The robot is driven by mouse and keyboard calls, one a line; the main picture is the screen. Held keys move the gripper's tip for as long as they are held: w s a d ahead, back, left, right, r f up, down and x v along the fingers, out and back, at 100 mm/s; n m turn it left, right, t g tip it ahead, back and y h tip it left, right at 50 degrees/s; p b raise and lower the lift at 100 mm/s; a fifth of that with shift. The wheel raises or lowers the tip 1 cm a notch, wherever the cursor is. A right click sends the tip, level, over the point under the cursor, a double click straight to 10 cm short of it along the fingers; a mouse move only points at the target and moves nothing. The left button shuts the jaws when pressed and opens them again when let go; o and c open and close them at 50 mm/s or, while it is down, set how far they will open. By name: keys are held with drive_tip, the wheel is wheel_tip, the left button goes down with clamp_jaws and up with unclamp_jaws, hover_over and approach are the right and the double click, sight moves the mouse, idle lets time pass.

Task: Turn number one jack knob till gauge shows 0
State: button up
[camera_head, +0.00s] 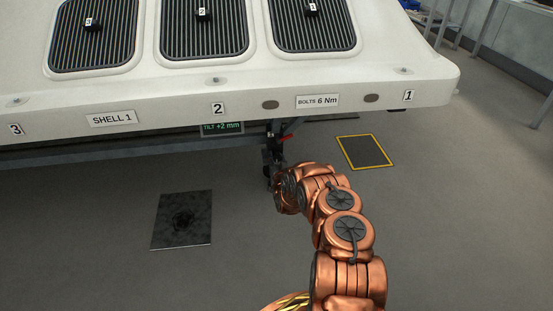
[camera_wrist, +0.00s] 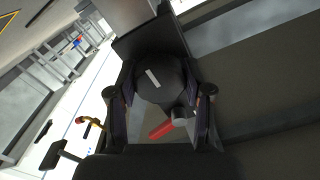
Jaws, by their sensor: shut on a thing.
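The tilt gauge (camera_head: 221,128) under the front edge of the shell reads "TILT +2 mm". The jack (camera_head: 272,148) stands below that edge, right of the gauge, partly hidden by my arm. Its small tag is too small to read. My gripper (camera_head: 270,174) is at the jack, its fingers hard to make out in the head view. In the wrist view my gripper (camera_wrist: 160,98) is shut on a round black knob (camera_wrist: 170,78) with a white mark, one finger on each side. A red lever (camera_wrist: 160,130) shows just below the knob.
The white shell (camera_head: 160,118) on its dark rail (camera_head: 90,155) overhangs the jack. A dark floor plate (camera_head: 182,222) lies at left, and a yellow-edged plate (camera_head: 364,152) at right. The grey floor around my arm is clear.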

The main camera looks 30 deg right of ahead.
drive_tip(key=shift+n, duration=0.5)
drive_tip(key=shift+c, duration=0.4)
drive_tip(key=shift+n+p, duration=0.65)
drive_tip(key=shift+n, duration=0.35)
drive_tip(key=n+p, duration=0.2)
drive_tip(key=n, duration=0.1)
drive_tip(key=shift+r+n, duration=0.2)
drive_tip(key=shift+n, duration=0.1)
drive_tip(key=shift+n+p, duration=1.65)
drive_tip(key=shift+n, duration=0.25)
drive_tip(key=n+p, duration=0.1)
drive_tip(key=n, duration=0.1)
drive_tip(key=shift+n, duration=0.3)
drive_tip(key=n, duration=0.4)
drive_tip(key=shift+f+n, duration=0.3)
drive_tip(key=n+b, duration=0.2)
drive_tip(key=n, duration=0.4)
drive_tip(key=shift+r+b, duration=0.1)
drive_tip(key=shift+b, duration=0.2)
drive_tip(key=shift+n, duration=0.3)
